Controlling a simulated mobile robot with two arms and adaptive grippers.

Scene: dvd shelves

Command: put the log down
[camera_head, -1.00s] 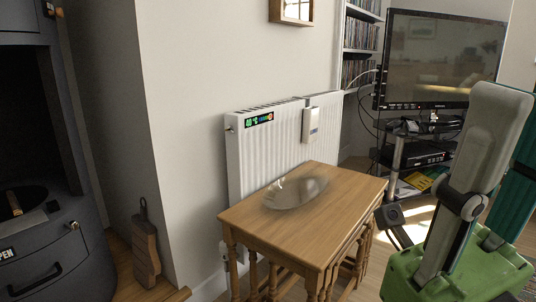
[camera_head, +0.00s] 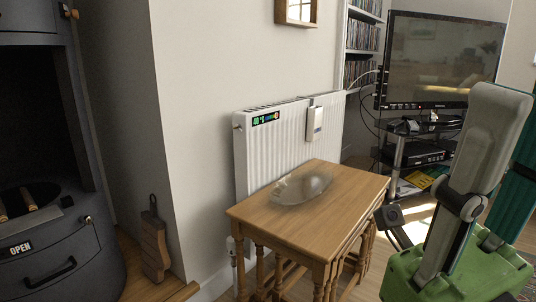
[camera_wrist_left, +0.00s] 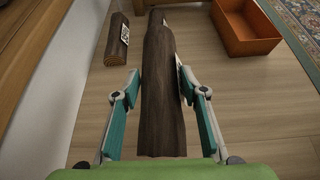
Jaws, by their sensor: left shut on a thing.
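In the left wrist view, my left gripper (camera_wrist_left: 160,82) is shut on a dark brown log (camera_wrist_left: 161,115), with one teal-and-grey finger along each side. The log points away from the palm, above a wooden floor; I cannot tell whether its far end touches anything. A second dark log (camera_wrist_left: 117,40) with a black-and-white label lies on the floor near the wall, to the left. The left gripper and held log are not in the head view.
An orange-brown open box (camera_wrist_left: 245,28) stands on the floor at the upper right, by a patterned rug (camera_wrist_left: 303,25). A dark stove (camera_head: 45,250) with light sticks inside is at the left. A wooden side table (camera_head: 300,225) with a glass bowl stands before a white radiator (camera_head: 285,150).

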